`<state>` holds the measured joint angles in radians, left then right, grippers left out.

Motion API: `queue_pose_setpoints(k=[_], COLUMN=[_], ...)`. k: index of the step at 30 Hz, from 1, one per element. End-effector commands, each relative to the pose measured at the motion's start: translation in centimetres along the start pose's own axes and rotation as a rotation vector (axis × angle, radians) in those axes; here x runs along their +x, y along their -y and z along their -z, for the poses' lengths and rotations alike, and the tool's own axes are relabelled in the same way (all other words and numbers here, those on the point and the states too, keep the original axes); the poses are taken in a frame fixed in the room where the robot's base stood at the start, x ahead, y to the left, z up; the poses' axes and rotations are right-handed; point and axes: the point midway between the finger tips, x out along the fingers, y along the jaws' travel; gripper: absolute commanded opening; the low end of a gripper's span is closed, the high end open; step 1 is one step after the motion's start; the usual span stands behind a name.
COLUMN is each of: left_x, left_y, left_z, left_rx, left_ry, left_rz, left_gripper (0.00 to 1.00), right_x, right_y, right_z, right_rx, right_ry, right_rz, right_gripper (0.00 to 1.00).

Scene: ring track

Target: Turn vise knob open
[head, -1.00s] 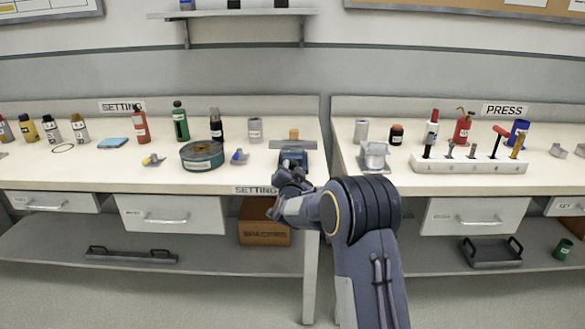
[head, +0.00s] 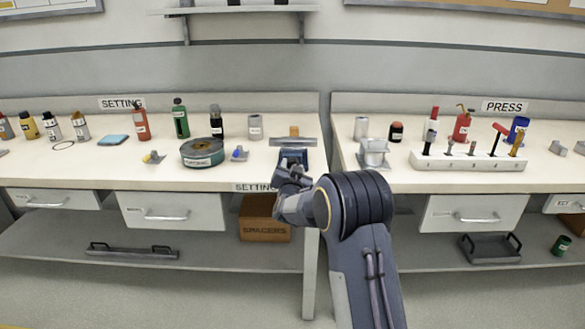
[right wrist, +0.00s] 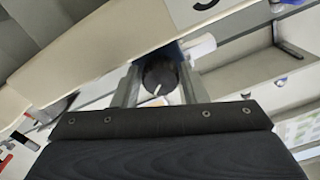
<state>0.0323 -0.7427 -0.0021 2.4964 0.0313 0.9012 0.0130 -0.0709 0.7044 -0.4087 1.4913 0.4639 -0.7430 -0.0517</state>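The vise (head: 293,157) is a blue block with a grey plate across its top, at the front right edge of the left bench. My right gripper (head: 290,174) is at its front and covers its lower part and the knob in the head view. In the right wrist view the dark round knob (right wrist: 160,76) with a white mark lies between the two grey fingers of my right gripper (right wrist: 159,88). The fingers stand apart on either side of it, and I see no clear grip. My left gripper is in neither view.
A round green-grey tin (head: 202,152) and a small blue-knobbed fitting (head: 238,154) stand left of the vise. On the right bench are a metal fixture (head: 374,152) and a white tool rack (head: 468,160). A spacers box (head: 264,222) sits on the lower shelf.

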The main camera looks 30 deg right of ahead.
Motion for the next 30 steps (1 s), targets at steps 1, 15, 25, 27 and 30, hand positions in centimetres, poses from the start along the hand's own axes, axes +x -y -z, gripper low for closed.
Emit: queue_pose_setpoints(k=[1, 15, 25, 27, 30], left_x=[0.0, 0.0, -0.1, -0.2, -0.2], left_y=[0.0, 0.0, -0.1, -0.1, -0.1], left_z=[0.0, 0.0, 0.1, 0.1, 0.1], left_rx=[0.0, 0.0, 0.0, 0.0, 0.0], left_ry=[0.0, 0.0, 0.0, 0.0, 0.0], left_rz=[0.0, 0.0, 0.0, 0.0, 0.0], left_gripper=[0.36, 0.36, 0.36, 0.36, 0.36], right_x=[0.0, -0.9, -6.3, -7.0, -7.7], right_y=[0.0, 0.1, 0.1, 0.0, 0.0], right_z=[0.0, 0.2, 0.1, 0.1, 0.1], right_rx=[0.0, 0.003, 0.003, 0.003, 0.002], right_ry=[0.0, -0.004, -0.002, -0.002, -0.003], right_rz=[0.0, 0.001, 0.001, 0.001, 0.001], right_gripper=[0.46, 0.56, 0.56, 0.56, 0.56])
